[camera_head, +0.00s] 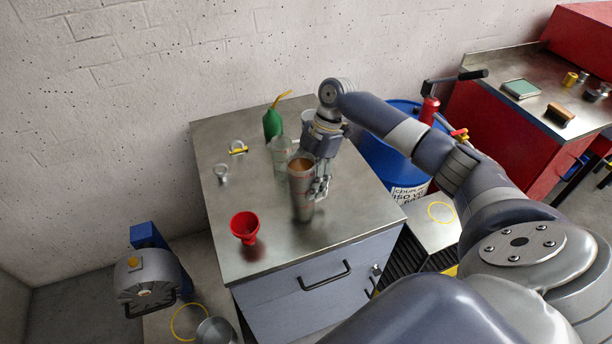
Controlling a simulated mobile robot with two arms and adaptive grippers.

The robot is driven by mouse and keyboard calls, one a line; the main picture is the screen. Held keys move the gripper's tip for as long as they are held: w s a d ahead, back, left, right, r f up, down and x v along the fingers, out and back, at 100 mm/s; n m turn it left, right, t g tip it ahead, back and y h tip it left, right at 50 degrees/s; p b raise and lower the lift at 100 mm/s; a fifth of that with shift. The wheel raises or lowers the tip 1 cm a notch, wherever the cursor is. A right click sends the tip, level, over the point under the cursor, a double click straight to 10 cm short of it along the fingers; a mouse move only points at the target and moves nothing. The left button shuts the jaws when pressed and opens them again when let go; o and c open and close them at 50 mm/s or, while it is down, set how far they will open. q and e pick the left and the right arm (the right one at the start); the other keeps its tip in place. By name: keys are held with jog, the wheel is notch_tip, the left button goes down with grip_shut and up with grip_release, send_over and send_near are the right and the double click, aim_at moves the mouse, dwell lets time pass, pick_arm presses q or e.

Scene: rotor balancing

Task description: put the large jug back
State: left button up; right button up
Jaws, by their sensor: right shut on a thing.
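A tall clear jug with a brownish tint (301,188) is upright over the metal top of the grey cabinet (345,222). My right gripper (319,187) is shut on this jug from its right side. I cannot tell whether its base touches the top. A second clear jug (281,152) stands just behind it, and another clear vessel (307,117) shows partly behind my right wrist. I cannot tell for sure which is the large jug. My left gripper is not in view.
A red funnel (245,226) stands front left on the top, a green oil can (272,122) at the back. A small clear cup (221,173) and a small yellow-marked item (238,148) lie left. A blue drum (395,158) stands right of the cabinet.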

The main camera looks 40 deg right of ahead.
jog(key=o, duration=1.8)
jog(key=shift+c, duration=0.2)
jog(key=b+v, duration=0.3)
jog(key=v, duration=0.9)
jog(key=shift+b, duration=0.4)
jog(key=shift+a, duration=0.1)
